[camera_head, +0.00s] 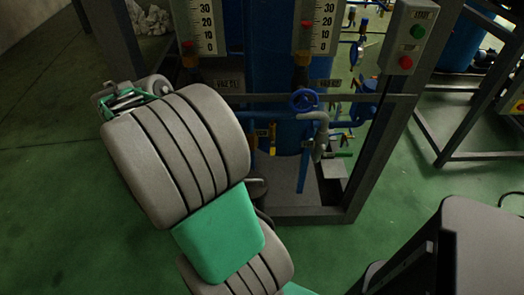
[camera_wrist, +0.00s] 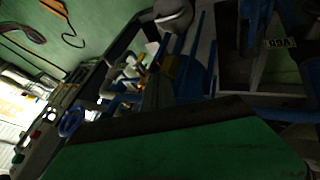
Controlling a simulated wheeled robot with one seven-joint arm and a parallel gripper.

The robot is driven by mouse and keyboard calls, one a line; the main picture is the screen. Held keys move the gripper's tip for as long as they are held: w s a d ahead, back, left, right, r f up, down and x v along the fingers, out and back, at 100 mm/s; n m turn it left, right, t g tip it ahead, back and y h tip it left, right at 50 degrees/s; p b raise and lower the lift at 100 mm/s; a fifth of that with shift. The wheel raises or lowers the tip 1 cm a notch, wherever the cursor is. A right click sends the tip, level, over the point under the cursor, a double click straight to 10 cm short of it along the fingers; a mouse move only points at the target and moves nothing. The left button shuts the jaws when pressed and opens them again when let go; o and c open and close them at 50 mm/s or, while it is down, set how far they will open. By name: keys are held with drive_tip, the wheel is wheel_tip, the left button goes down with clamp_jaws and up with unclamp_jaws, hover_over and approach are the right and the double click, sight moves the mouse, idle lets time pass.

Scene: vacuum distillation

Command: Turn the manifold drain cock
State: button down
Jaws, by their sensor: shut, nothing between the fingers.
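A group of small valves and pipes stands inside the frame in the head view. I cannot tell for sure which one is the manifold drain cock. The wrist view shows the blue handwheel (camera_wrist: 71,121) at left and a yellow handle (camera_wrist: 140,66) near the middle. My gripper (camera_wrist: 158,90) shows as a dark shape in the wrist view, shut and empty, apart from the valves as far as I can tell.
A dark metal frame (camera_head: 365,160) surrounds a blue vessel (camera_head: 275,75) and white scale plates (camera_head: 322,25). A button box (camera_head: 407,37) is mounted at upper right. Another frame (camera_head: 455,157) stands at right. Green floor (camera_head: 50,200) is clear at left.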

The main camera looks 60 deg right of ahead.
sight(273, 148)
drive_tip(key=s+r+b+x, duration=0.1)
drive_tip(key=s+b+x, duration=0.1)
drive_tip(key=x, duration=1.6)
drive_tip(key=shift+s+d+r, duration=0.25)
drive_tip(key=shift+s+d, duration=0.1)
drive_tip(key=shift+s, duration=0.25)
